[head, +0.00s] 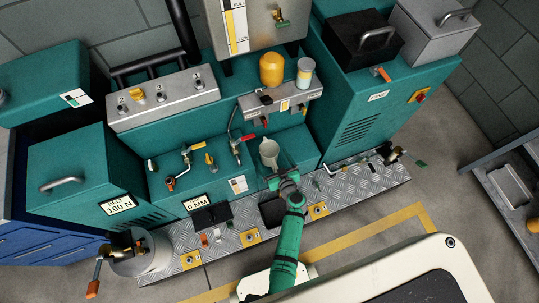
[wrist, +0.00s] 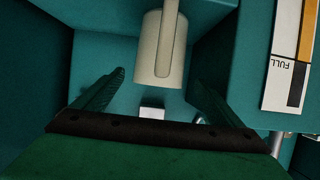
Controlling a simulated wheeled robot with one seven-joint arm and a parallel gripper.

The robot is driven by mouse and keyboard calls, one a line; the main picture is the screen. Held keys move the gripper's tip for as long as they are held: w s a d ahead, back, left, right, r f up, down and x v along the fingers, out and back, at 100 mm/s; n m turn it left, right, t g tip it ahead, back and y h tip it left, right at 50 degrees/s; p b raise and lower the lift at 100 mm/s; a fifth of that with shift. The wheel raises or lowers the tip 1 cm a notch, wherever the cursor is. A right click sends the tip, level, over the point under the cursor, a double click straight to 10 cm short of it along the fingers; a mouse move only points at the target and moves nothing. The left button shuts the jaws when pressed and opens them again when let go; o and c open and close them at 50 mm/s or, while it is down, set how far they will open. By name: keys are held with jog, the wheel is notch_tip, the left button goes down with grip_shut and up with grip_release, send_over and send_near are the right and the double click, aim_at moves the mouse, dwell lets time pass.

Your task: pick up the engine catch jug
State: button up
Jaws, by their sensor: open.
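A pale cream jug (head: 268,152) stands on the teal ledge of the machine in the head view, just beyond my gripper. I take it for the engine catch jug. In the wrist view the jug (wrist: 150,58) is at the top middle, with its long handle running up its near side. My gripper (head: 277,180) is open. In the wrist view its two green fingers (wrist: 150,80) are spread to the left and right of the jug's lower end. I cannot tell whether the jug is between the fingertips or just past them. A small white block (wrist: 152,112) sits below the jug.
A grey valve block (head: 280,103) with red levers sits above the jug, bearing a yellow jar (head: 272,69) and a pale cup (head: 305,72). A gauge panel marked FULL (wrist: 288,55) stands close on the right. Pipes and valves (head: 186,155) lie left. A tread-plate step (head: 350,180) runs in front.

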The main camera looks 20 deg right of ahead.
aim_at(269, 152)
jog(key=shift+x, duration=2.65)
jog(key=c, duration=1.3)
